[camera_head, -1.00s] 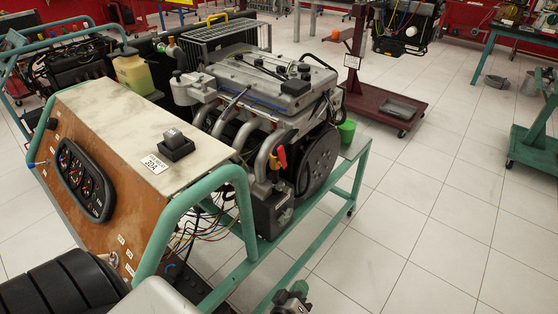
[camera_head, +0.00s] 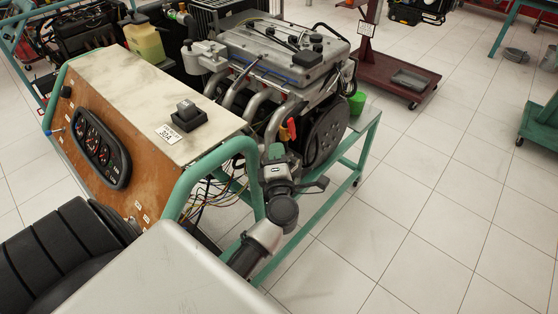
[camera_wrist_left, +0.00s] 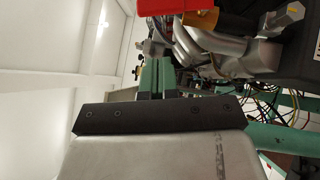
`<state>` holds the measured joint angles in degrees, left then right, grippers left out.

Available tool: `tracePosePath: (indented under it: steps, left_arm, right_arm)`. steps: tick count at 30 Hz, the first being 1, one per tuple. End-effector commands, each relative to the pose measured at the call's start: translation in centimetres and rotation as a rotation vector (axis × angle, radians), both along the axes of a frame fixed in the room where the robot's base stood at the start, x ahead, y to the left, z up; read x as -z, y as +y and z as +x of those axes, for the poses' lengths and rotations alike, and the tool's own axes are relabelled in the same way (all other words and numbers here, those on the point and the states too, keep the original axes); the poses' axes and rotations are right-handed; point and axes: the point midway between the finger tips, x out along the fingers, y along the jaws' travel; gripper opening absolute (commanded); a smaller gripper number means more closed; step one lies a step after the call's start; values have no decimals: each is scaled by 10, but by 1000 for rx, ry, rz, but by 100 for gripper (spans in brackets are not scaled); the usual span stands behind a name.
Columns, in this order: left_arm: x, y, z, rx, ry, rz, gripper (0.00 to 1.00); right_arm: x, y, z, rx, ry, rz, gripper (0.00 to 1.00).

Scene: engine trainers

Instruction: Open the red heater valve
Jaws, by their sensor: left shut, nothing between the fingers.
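The red heater valve handle (camera_head: 291,128) is on the near front side of the engine (camera_head: 280,60), beside the silver pipes. It also shows at the top of the left wrist view as a red block (camera_wrist_left: 172,6) next to a brass-coloured part. My left gripper (camera_head: 275,151) is just below and left of the red handle in the head view, and looks apart from it. In the left wrist view its green fingers (camera_wrist_left: 157,72) are together and empty, below the red handle. My right gripper is not in view.
A green tube frame (camera_head: 253,185) carries the engine and a wooden panel box with gauges (camera_head: 100,152). Loose wires (camera_head: 208,200) hang beside my left arm. A green cup (camera_head: 357,103) stands right of the engine.

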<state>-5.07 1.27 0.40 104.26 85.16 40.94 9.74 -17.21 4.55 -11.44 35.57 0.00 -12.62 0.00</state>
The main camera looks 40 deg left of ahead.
Motion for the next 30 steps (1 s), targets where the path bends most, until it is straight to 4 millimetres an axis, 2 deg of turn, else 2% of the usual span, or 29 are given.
tracePosePath:
  steps: [2,6,10,24,26,30]
  left_arm:
    - [-6,11,12,-1,-1,3,0]
    - [-11,8,33,1,-1,0,0]
    - [-13,7,44,1,0,0,0]
    - [-14,6,49,1,4,0,0]
    - [-16,6,49,1,11,0,0]
    - [-24,6,52,0,55,4,0]
  right_arm:
    - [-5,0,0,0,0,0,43]
    - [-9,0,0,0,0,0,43]
    - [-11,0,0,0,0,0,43]
    - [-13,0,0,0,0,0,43]
    - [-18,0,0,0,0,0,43]
    - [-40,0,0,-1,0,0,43]
